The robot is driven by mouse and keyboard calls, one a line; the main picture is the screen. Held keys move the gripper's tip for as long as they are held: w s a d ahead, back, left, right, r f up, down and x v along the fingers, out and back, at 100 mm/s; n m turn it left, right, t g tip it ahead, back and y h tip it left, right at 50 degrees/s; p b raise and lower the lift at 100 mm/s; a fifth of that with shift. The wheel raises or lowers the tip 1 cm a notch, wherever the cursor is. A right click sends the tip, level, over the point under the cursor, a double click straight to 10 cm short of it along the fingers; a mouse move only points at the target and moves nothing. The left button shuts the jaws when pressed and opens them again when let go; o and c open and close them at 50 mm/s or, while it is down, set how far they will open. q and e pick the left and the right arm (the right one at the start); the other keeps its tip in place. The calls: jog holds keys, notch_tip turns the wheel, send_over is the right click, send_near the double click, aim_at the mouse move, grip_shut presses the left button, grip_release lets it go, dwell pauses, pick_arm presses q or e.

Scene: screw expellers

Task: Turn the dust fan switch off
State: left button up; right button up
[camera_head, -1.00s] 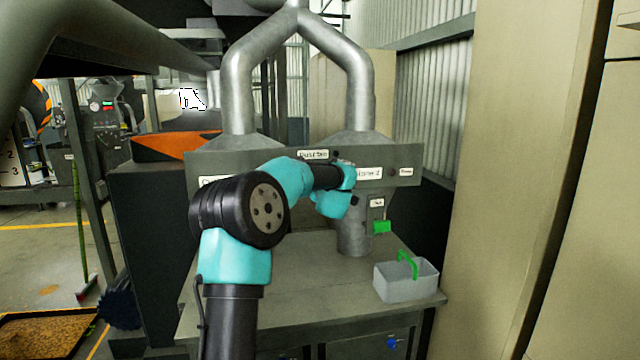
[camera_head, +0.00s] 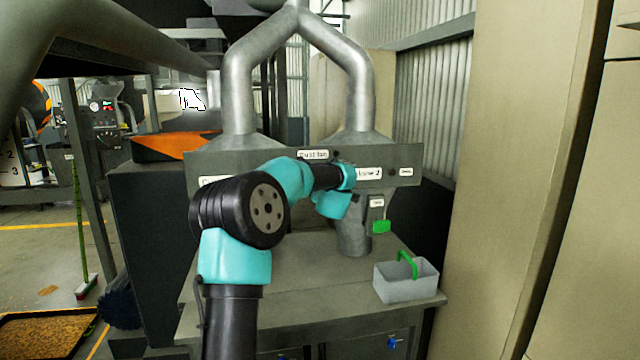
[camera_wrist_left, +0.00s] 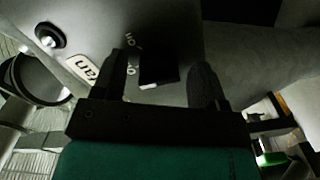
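The dust fan switch shows in the left wrist view as a dark block (camera_wrist_left: 158,68) on a grey panel, beside small white position letters and a label ending in "fan" (camera_wrist_left: 83,66). My left gripper (camera_wrist_left: 165,75) is open, with one finger on each side of the switch. I cannot tell whether the fingers touch it. In the head view the "Dust fan" label (camera_head: 313,154) is on the grey panel (camera_head: 270,161). My left wrist is in front of the panel below this label and hides the switch and the fingers. My right gripper is not in view.
A round knob (camera_wrist_left: 48,36) is near the switch in the wrist view. Below the panel, a green flap (camera_head: 381,227) is on the right-hand cyclone's outlet (camera_head: 353,238). A grey bin (camera_head: 405,283) with a green handle stands on the bench (camera_head: 300,262). Metal pipes (camera_head: 240,95) rise above.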

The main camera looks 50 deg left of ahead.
pick_arm(q)
jog(key=v, duration=1.7)
jog(key=shift+d, duration=0.15)
jog(key=shift+s+f, duration=0.1)
